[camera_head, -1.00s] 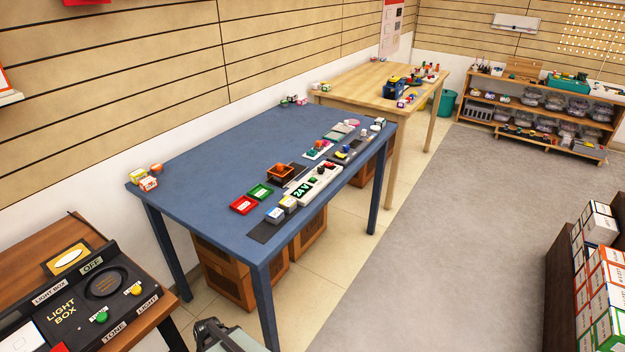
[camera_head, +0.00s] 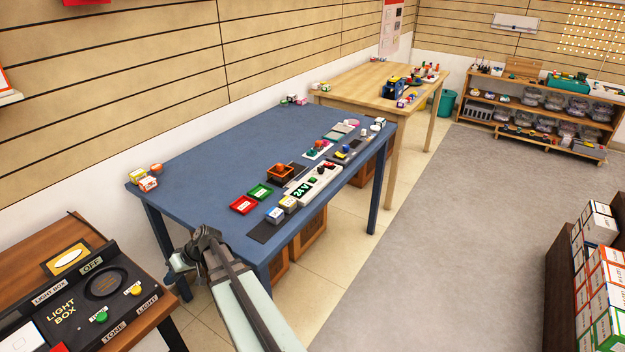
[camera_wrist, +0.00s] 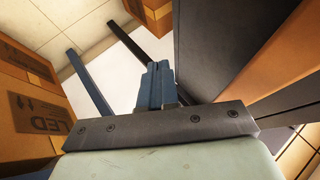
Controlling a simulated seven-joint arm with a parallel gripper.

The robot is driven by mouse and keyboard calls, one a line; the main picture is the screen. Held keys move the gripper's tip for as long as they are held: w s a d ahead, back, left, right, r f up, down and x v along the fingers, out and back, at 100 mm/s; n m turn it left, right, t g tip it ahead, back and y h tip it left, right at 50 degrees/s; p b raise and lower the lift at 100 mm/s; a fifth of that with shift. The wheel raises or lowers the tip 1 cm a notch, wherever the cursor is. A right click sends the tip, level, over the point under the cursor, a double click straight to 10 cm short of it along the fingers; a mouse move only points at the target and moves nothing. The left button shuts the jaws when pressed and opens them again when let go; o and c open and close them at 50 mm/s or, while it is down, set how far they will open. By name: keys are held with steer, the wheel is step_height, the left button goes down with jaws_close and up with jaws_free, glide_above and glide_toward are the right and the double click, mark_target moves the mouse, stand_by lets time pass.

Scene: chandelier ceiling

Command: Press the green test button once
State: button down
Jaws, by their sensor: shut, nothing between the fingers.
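A round green button (camera_head: 102,317) sits on the black light box panel (camera_head: 60,280) at the lower left of the head view, left of a yellow button (camera_head: 136,290). On the blue table, a white unit (camera_head: 318,184) shows a "24 V" display, with a small green spot and a red part; I cannot tell if the green spot is a button. My gripper (camera_head: 178,264) is beside the blue table's front left corner, right of the light box and apart from both buttons. In the wrist view its fingers (camera_wrist: 157,68) are shut and empty.
The blue table (camera_head: 215,150) carries red and green trays (camera_head: 243,204) and small boxes. Cardboard boxes (camera_wrist: 30,110) show close around my gripper in the wrist view. A wooden table (camera_head: 350,85) stands behind. Grey floor (camera_head: 440,230) on the right is clear.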

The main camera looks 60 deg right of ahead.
steer(key=w+d+r+t, duration=0.1)
steer(key=w+d+r, duration=0.25)
steer(key=r, duration=0.25)
steer(key=w+d+r+n+t+y, duration=0.1)
steer(key=w+d+r, duration=0.1)
steer(key=d+r, duration=0.3)
steer(key=w+d+r+t, duration=0.2)
steer(key=d+r, duration=0.1)
steer(key=r, duration=0.4)
step_height(320, 180, up, 6)
steer(key=m+g+h, duration=0.1)
steer(key=m+h, duration=0.5)
steer(key=m, duration=0.1)
glide_above(315, 178)
steer(key=shift+s+a, duration=0.1)
steer(key=shift+f, duration=0.15)
steer(key=shift+f, duration=4.3)
steer(key=shift+f, duration=0.15)
